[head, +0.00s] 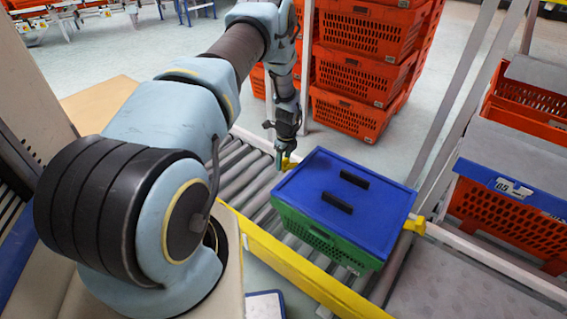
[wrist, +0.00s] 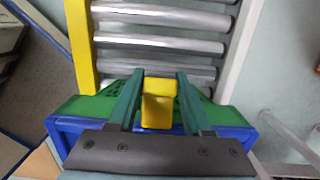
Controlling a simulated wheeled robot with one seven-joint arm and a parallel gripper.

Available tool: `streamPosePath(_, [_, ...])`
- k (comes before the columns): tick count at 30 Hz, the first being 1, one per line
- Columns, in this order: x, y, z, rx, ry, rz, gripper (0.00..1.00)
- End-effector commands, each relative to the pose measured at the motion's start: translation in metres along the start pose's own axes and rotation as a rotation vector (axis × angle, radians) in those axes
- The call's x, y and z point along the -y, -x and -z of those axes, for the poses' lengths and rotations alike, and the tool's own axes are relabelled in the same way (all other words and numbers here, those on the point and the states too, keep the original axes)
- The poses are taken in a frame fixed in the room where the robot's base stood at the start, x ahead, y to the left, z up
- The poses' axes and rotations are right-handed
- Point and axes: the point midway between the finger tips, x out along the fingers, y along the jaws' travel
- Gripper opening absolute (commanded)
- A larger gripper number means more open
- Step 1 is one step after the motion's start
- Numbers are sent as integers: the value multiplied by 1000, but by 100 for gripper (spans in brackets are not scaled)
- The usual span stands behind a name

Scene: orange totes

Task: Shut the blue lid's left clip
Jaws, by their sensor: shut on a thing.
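The blue lid (head: 343,189) lies on the green tote (head: 320,240), which stands on the roller conveyor; two black handles sit on the lid. The yellow left clip (head: 289,162) is at the tote's far left end. My gripper (head: 284,155) is at this clip, pointing down. In the wrist view the left clip (wrist: 158,103) is between the two green fingers of my gripper (wrist: 159,92), which are shut on it. The lid's blue edge (wrist: 65,135) shows below the green tote wall (wrist: 75,108). A second yellow clip (head: 415,225) is at the tote's right end.
The conveyor rollers (head: 232,170) run beside the tote, with a yellow rail (head: 290,265) along the near side. Orange totes (head: 352,75) are stacked behind. More orange totes (head: 500,205) stand at the right by slanted grey posts.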

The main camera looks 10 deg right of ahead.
Motion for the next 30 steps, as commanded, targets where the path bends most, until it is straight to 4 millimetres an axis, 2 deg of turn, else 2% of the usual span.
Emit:
streamPosePath(1, [0, -8, -3, -43, 10, 3, 0])
streamPosePath(15, [-1, -34, 9, -465, 7, 3, 0])
streamPosePath(30, [-1, -45, 26, -866, 2, 0, 0])
